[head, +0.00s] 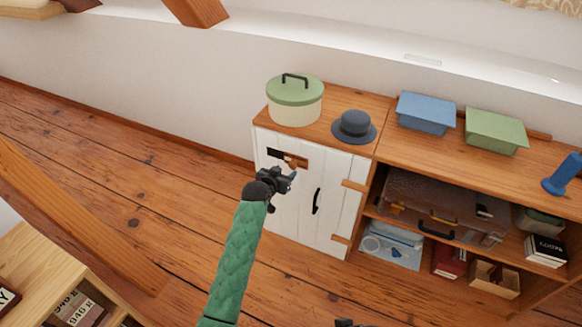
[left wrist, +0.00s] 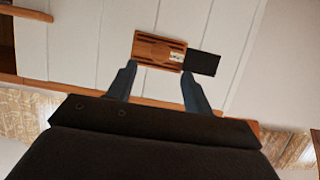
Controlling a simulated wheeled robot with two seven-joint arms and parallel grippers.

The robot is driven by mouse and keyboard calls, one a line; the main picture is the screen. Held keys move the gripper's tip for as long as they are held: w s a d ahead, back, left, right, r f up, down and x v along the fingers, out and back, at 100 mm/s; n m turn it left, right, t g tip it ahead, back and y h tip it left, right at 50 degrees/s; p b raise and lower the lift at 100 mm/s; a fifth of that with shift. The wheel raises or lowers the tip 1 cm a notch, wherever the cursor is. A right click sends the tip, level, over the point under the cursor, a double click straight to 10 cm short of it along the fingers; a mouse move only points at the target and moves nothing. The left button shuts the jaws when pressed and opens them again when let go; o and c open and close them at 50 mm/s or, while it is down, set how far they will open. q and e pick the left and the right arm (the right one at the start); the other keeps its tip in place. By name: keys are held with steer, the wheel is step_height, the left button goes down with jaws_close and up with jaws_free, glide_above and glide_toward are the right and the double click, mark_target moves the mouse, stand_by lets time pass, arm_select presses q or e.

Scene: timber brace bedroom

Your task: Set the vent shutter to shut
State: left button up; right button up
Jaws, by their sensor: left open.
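The vent shutter (head: 295,162) is a small wooden slotted plate on the upper part of the white cabinet door. A black rectangle (head: 273,152) lies at its left end, and I cannot tell whether it is an opening or a panel. In the left wrist view the wooden plate (left wrist: 156,48) has dark slots and a small pale part at the end beside the black rectangle (left wrist: 203,63). My left gripper (head: 291,176) is open and empty, in front of the door just below the vent. Its fingers (left wrist: 158,88) point toward the plate, apart from it. A dark tip (head: 345,323) at the bottom edge may be my right gripper.
The cabinet door (head: 330,190) has a black handle (head: 316,201). On top stand a green-lidded pot (head: 295,100), a dark hat (head: 354,127), and blue (head: 426,113) and green (head: 496,131) boxes. Open shelves to the right hold a suitcase (head: 440,200). The floor at left is clear.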

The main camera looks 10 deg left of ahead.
mark_target(292, 166)
arm_select(q)
steer(key=x, duration=0.6)
steer(key=shift+w+d+f, duration=0.1)
steer(key=shift+w+f, duration=0.05)
steer(key=shift+w, duration=0.15)
